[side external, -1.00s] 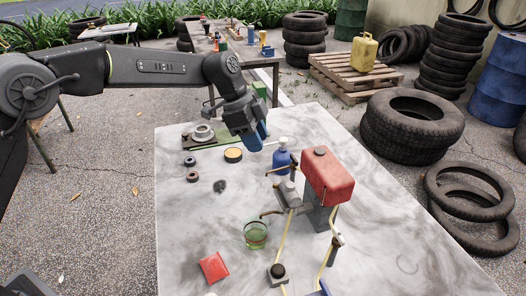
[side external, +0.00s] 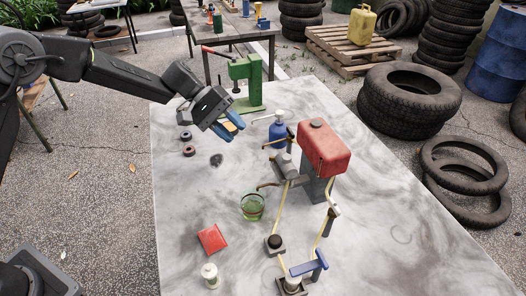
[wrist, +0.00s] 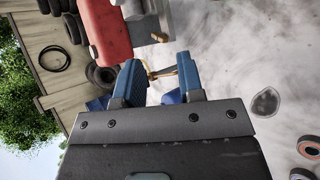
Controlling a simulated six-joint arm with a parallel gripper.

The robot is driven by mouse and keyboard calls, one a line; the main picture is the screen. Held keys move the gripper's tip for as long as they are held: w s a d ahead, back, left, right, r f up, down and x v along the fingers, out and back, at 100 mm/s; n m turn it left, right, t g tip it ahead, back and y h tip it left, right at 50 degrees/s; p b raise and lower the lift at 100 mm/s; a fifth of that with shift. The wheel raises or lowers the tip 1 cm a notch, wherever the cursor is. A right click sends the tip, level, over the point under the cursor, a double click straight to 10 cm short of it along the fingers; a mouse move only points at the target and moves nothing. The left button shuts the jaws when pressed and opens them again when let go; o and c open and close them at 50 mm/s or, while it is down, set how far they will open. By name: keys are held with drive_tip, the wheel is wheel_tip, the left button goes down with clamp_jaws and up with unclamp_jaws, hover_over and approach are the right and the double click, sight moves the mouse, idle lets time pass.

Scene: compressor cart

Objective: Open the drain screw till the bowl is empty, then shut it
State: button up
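My gripper (side external: 237,124) is over the back left of the table, tilted with its blue fingers pointing right. In the wrist view my gripper (wrist: 160,77) has its fingers well apart and holds nothing. A brass part (wrist: 160,72) shows in the gap, beyond the fingers. In the side view a red tank (side external: 325,150) stands on a grey support, right of my gripper. Grey cylinders (side external: 285,166) with brass fittings are beside it. A brass spout (side external: 268,185) points left, above a green glass cup (side external: 253,207). I cannot tell the drain screw or the bowl's contents.
A blue bottle (side external: 277,132) stands right of my gripper. A green press (side external: 246,85) is behind it. Two dark rings (side external: 188,150), a red block (side external: 212,239) and a pale jar (side external: 210,275) lie left. Yellow tubing (side external: 279,215) runs to the front. The left middle of the table is mostly clear.

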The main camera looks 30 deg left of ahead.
drive_tip(key=a+f+n+t+h, duration=0.3)
drive_tip(key=a+n, duration=0.2)
drive_tip(key=n, duration=1)
drive_tip(key=x, duration=1.3)
drive_tip(key=shift+w, duration=0.25)
drive_tip(key=shift+d+f, duration=0.1)
drive_tip(key=shift+c, duration=0.4)
clamp_jaws()
